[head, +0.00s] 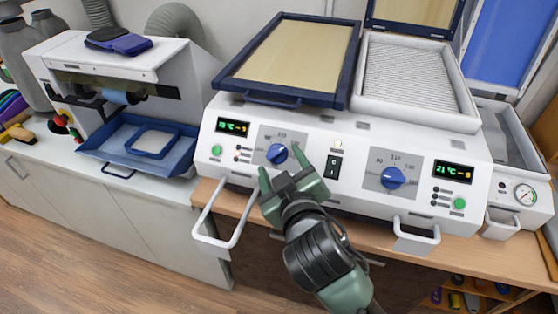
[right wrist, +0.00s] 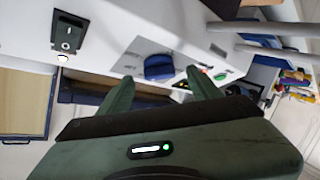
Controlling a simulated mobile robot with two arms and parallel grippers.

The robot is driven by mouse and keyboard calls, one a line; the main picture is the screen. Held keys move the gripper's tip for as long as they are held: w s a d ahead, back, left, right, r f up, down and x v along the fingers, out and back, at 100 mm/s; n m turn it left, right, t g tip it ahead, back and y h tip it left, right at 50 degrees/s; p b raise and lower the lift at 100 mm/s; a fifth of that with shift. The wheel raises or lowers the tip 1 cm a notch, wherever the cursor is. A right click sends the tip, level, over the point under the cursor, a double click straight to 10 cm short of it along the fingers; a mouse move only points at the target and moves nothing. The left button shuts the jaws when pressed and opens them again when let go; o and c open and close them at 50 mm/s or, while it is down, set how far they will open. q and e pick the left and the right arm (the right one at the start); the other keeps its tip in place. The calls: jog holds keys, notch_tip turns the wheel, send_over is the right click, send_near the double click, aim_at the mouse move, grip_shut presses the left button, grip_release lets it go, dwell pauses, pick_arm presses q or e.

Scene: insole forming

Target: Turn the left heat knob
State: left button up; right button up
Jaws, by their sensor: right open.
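The left heat knob (head: 277,153) is a round blue dial on a grey plate on the left of the white machine's front panel. My right gripper (head: 280,161) is open, with its two green fingers raised toward this knob. In the right wrist view the blue knob (right wrist: 158,66) shows between and beyond the fingertips (right wrist: 160,78). Nothing is held, and I cannot tell whether the fingers touch the knob. My left gripper is not in view.
A second blue knob (head: 393,178) sits on the panel's right side. A black switch (head: 333,167) is between the knobs. White handles (head: 224,240) stick out below the panel at left and right (head: 417,238). A blue tray (head: 140,140) stands at left.

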jog(key=v, duration=0.5)
jog(key=shift+s+b, duration=0.1)
jog(key=shift+b, duration=0.3)
